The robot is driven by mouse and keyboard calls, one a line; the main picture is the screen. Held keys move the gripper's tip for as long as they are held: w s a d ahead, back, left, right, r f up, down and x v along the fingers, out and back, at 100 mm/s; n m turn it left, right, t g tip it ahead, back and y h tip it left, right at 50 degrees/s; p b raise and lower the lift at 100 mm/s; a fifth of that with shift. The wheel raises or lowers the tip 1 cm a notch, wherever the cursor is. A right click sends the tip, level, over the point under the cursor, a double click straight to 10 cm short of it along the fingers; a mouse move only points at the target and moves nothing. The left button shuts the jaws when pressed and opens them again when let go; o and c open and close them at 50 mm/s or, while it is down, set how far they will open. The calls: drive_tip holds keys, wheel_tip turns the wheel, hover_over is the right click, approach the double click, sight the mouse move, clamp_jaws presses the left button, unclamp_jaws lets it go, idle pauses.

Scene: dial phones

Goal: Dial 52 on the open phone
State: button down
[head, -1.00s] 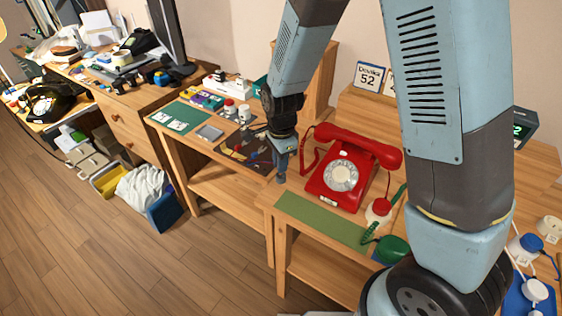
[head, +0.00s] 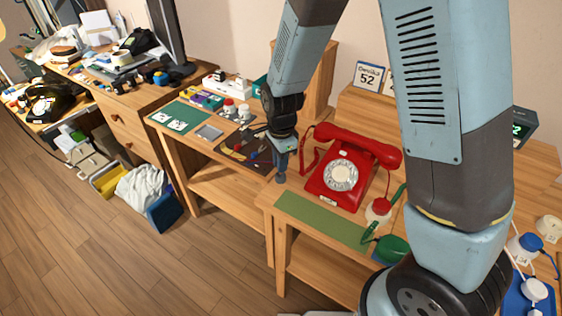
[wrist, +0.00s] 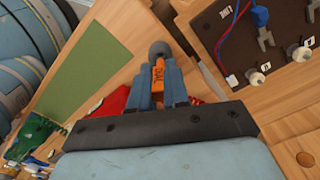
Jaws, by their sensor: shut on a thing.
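The red dial phone (head: 326,188) stands on the wooden table, its handset (head: 355,143) lying across the top. Its round pale dial (head: 341,176) faces up and is unobstructed in the head view. My gripper (head: 281,166) points down left of the phone, apart from the dial. In the wrist view my gripper (wrist: 157,95) is shut on an orange dialling tool (wrist: 158,76) marked "DIAL", with a grey round tip. Only a red part of the phone (wrist: 112,102) shows there. A card (head: 368,77) reading "Devika 52" stands behind the phone.
A green mat (head: 320,220) lies in front of the phone. A red-topped white item (head: 380,208) and a green item (head: 393,248) sit right of it. A dark board (head: 235,152) with leads lies on the left table. A black phone (head: 50,103) is far left.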

drive_tip(key=shift+f, duration=1.2)
idle(0.4)
drive_tip(key=c, duration=1)
unclamp_jaws()
drive_tip(key=shift+c, duration=0.2)
wheel_tip(320, 180, up, 13)
drive_tip(key=shift+w+d+r, duration=0.1)
drive_tip(key=shift+r, duration=0.3)
